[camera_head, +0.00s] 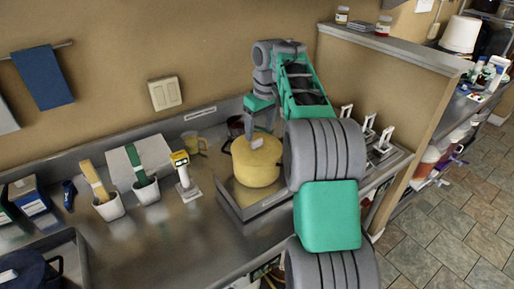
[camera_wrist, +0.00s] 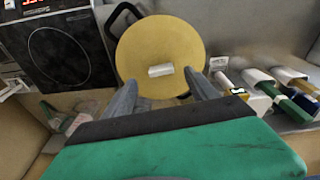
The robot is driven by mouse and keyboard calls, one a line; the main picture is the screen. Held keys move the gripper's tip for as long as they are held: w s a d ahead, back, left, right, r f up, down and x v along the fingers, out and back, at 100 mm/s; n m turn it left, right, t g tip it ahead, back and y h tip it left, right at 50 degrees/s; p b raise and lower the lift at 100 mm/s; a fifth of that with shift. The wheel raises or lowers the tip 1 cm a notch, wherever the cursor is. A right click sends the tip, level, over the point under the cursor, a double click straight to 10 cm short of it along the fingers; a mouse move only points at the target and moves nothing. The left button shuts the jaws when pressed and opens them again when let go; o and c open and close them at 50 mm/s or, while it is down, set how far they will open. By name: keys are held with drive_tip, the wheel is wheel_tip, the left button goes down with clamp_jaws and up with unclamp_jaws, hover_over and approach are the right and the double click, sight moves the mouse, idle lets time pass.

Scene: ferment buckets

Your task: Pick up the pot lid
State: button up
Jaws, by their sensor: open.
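A yellow pot (camera_head: 257,168) stands in a shallow metal tray on the counter, in the head view. Its round yellow lid (camera_wrist: 160,45) fills the upper middle of the wrist view, with a short white bar handle (camera_wrist: 161,70) on top. The lid sits on the pot. My gripper (camera_head: 262,131) is above the lid and points down at it. In the wrist view my gripper (camera_wrist: 162,82) is open, its two grey fingers apart on either side of the handle, with nothing held. I cannot tell how far the fingertips are above the lid.
A black cooktop (camera_wrist: 57,50) lies beside the pot. A partition wall (camera_head: 395,50) bounds the right.

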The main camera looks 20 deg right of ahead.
sight(257, 141)
drive_tip(key=f, duration=0.5)
drive_tip(key=shift+w+a, duration=0.2)
drive_tip(key=shift+w, duration=0.2)
drive_tip(key=shift+c, duration=0.6)
clamp_jaws()
